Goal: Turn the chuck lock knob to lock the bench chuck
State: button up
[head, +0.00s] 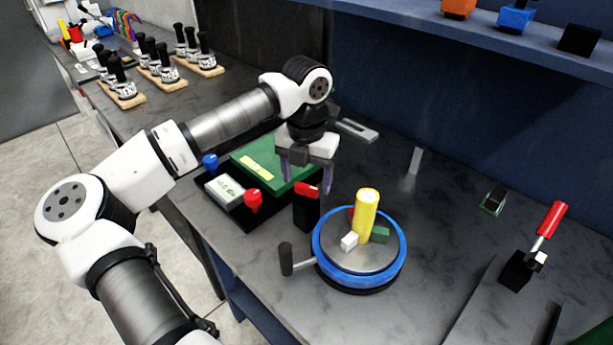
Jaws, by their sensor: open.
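The bench chuck appears to be the round turntable with a blue rim (332,270) and grey top, right of centre. I cannot tell for sure which part is the chuck lock knob. My gripper (306,180) points down, open and empty, above and behind the red-topped post.
A red-handled lever clamp (549,219) stands at right. The bench between chuck and clamp is mostly clear. A blue shelf (420,15) hangs behind.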

jog(key=shift+f, duration=0.95)
jog(key=c, duration=1)
jog(key=m+b, duration=0.2)
jog(key=b, duration=0.1)
jog(key=shift+f, duration=0.3)
jog(key=m+b, duration=0.1)
jog(key=m, duration=0.1)
jog(key=shift+r+m+b, duration=0.25)
jog(key=shift+m+b, duration=0.05)
jog(key=shift+b, duration=0.05)
jog(key=shift+r, duration=0.1)
jog(key=o, duration=1)
